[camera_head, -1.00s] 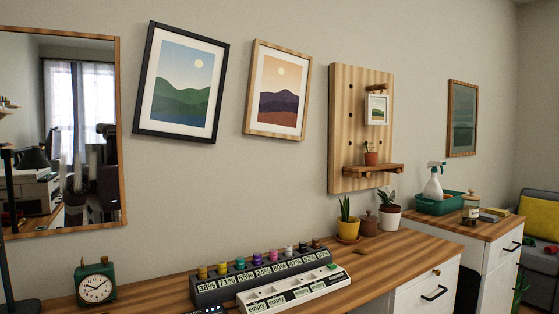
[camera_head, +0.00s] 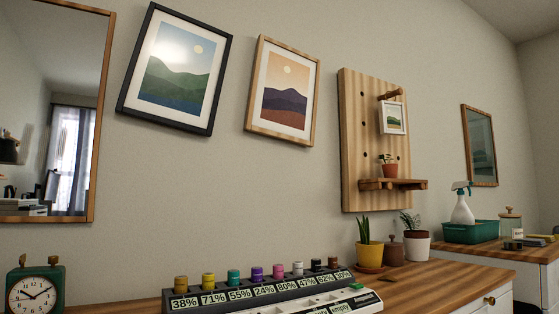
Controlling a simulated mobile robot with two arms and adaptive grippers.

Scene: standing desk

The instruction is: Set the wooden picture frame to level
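The wooden picture frame (camera_head: 283,90) hangs on the wall in the head view, right of the black frame. It has a light wooden border and holds a print of purple hills, an orange sky and a pale sun. It looks tilted, with its top edge sloping down to the right. The black picture frame (camera_head: 176,69) beside it holds a green hill print and also looks tilted. Neither of my grippers shows in the view.
A wooden pegboard (camera_head: 349,130) with a small shelf hangs to the right. A wood-framed mirror (camera_head: 101,110) is at the left. Below are a green clock (camera_head: 35,287), a battery rack (camera_head: 220,297) and potted plants (camera_head: 370,242) on the desk. The wall below the frames is clear.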

